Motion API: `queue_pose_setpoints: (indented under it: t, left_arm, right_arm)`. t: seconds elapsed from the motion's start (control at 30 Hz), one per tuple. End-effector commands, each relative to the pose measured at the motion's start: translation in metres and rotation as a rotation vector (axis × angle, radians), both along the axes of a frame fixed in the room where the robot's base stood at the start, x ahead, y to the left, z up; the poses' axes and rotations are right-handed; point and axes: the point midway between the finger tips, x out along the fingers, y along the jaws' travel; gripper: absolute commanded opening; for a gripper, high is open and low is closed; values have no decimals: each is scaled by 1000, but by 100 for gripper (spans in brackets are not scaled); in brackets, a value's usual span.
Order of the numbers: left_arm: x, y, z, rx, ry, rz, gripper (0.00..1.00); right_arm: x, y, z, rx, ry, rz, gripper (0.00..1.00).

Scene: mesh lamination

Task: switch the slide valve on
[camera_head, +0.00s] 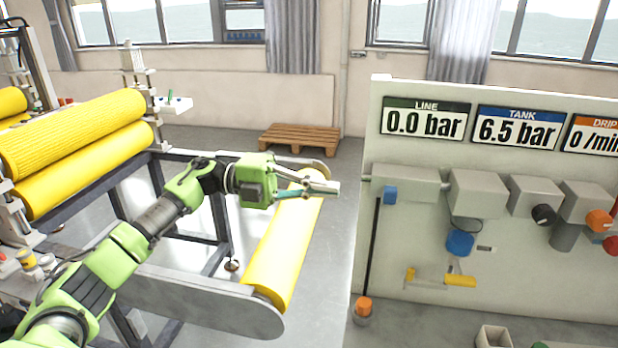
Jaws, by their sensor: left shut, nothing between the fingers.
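The panel (330,245) is not where I point; the grey wall panel (420,160) stands at right with pneumatic fittings on it. A small blue sleeve (390,195) sits at the left end of the row of grey blocks; it may be the slide valve, but I cannot tell for certain. The LINE display (425,119) reads 0.0 bar and the TANK display (516,129) reads 6.5 bar. My left gripper (335,187) is shut and empty, pointing right, left of the panel in the picture and apart from the blue sleeve. My right gripper is out of view.
A black knob (544,215), an orange knob (599,220), a round blue part (460,243) and a yellow handle (460,281) are on the panel. A machine with yellow rollers (85,150) stands at left. A wooden pallet (300,137) lies behind on the floor.

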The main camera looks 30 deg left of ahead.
Motion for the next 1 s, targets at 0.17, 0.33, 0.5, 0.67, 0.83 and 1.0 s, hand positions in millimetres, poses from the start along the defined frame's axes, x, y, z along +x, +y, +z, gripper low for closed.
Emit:
queue_pose_setpoints:
  t: [0.17, 0.33, 0.5, 0.67, 0.83, 1.0]
  left_arm:
    - [10, -38, 6, -3, 0, -4, 0]
    - [17, -62, 5, -2, 0, -1, 0]
    - [21, -74, 2, -1, 1, 0, 0]
    - [22, -76, 0, 0, 0, 1, 0]
    - [22, -76, 0, 0, 0, 1, 0]
    - [25, -88, 0, -2, -1, -3, 0]
  right_arm:
    - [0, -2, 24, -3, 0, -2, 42]
    - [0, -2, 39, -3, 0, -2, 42]
    - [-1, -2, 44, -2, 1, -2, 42]
    - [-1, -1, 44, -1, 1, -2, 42]
    - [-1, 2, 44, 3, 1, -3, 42]
    - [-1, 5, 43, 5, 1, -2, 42]
